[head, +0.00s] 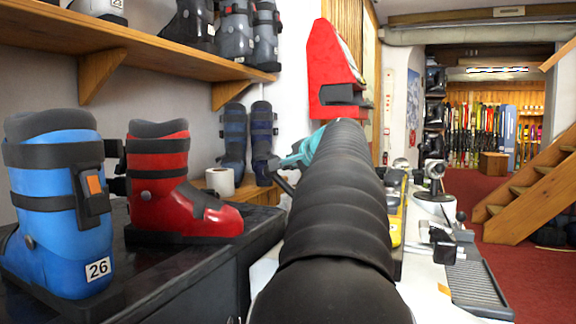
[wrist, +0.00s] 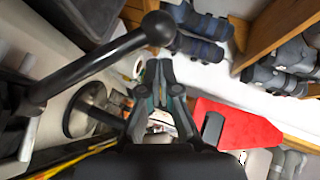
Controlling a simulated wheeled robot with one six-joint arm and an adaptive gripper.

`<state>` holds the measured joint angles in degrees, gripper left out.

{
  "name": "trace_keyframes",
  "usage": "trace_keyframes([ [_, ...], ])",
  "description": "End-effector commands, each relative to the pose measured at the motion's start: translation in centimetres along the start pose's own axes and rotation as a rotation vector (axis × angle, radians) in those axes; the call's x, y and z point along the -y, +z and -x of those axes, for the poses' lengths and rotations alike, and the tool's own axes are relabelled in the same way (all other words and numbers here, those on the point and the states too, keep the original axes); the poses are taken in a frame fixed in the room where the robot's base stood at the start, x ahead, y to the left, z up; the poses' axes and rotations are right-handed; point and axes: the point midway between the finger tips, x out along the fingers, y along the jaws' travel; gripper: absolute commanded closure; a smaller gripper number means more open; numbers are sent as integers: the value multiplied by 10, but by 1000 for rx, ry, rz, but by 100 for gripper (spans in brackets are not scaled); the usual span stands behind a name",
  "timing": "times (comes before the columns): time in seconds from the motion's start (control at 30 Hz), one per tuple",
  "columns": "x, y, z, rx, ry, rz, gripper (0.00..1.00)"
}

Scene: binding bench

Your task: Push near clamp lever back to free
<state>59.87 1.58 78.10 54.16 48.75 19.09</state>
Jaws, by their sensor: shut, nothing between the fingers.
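In the wrist view, a dark lever (wrist: 95,68) with a round black ball knob (wrist: 158,28) runs from the left edge up to the top middle, close to the camera. My gripper (wrist: 158,66) is shut and empty, with its teal and grey fingers just below and right of the knob. A gap shows between fingers and knob in the picture; the depth between them is unclear. In the head view, my gripper (head: 306,148) shows only as a teal part beyond my black-sleeved arm, which hides much of the bench. A small black-knobbed lever (head: 460,217) stands at right; I cannot tell whether it is the same one.
A blue boot (head: 60,200) and a red boot (head: 180,185) stand on the dark bench at left. A red wall-mounted piece (head: 335,65) hangs above my gripper, also visible in the wrist view (wrist: 235,126). A paper roll (head: 220,182) sits behind. Red floor is open at right.

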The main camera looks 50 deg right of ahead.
Motion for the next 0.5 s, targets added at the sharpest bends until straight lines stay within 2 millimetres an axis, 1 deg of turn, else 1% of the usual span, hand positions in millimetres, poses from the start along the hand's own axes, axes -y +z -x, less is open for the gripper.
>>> trace_keyframes([
  [0.03, 5, -4, 4, 2, -1, 0, 100],
  [0.17, 15, -14, 14, 13, -3, 3, 100],
  [0.23, 13, -10, 30, 12, -5, 6, 100],
  [0.4, 16, -13, 66, 6, -3, 4, 100],
  [0.5, 18, -15, 84, 4, -3, 3, 100],
])
